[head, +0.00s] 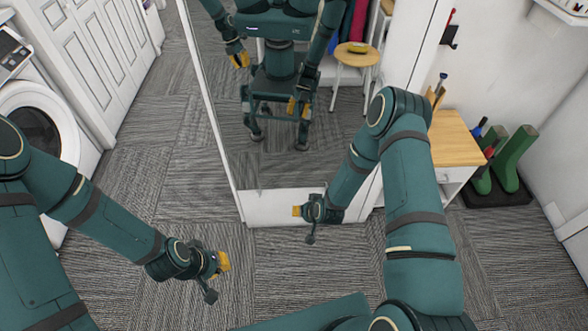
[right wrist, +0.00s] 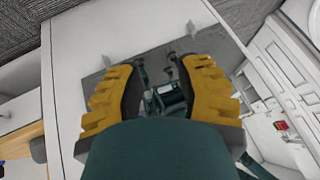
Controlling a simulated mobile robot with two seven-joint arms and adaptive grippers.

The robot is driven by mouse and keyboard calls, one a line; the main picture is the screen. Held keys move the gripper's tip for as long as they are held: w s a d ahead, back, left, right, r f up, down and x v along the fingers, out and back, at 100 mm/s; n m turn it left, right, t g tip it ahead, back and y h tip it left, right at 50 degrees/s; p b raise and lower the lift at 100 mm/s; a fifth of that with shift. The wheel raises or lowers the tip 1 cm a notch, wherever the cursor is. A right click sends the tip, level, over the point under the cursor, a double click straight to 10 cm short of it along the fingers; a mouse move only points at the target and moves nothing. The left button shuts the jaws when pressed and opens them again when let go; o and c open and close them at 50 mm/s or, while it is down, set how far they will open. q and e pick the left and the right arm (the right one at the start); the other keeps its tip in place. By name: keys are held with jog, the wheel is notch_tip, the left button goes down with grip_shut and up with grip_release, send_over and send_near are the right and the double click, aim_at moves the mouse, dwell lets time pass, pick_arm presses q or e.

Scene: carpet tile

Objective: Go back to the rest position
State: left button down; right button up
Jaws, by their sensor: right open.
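My left gripper (head: 222,262), with yellow finger pads, hangs over the carpet in the lower left middle of the head view. It is seen from above and small, so its jaw opening is unclear. My right gripper (head: 298,211) shows in the head view in front of the base of a mirror. In the right wrist view its two yellow fingers (right wrist: 160,95) are spread apart with nothing between them.
A tall mirror (head: 190,45) stands ahead and reflects my body. A front-loading washing machine (head: 38,97) is at the left. A wood-topped cabinet (head: 455,140) and green boots (head: 515,158) stand at the right. Grey carpet (head: 165,195) lies clear between them.

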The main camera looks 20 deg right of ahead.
jog(key=s+a+r+g+y, duration=0.1)
jog(key=s+a+r+g, duration=0.1)
jog(key=s+a+r, duration=0.2)
jog(key=s+a+r+n+g, duration=0.1)
jog(key=s+a+r, duration=0.3)
jog(key=s+r, duration=0.4)
jog(key=s+g, duration=0.1)
jog(key=s, duration=0.3)
jog(key=shift+s+r+n+g+y, duration=0.2)
jog(key=shift+n+g+y, duration=0.1)
jog(key=shift+g+y, duration=0.1)
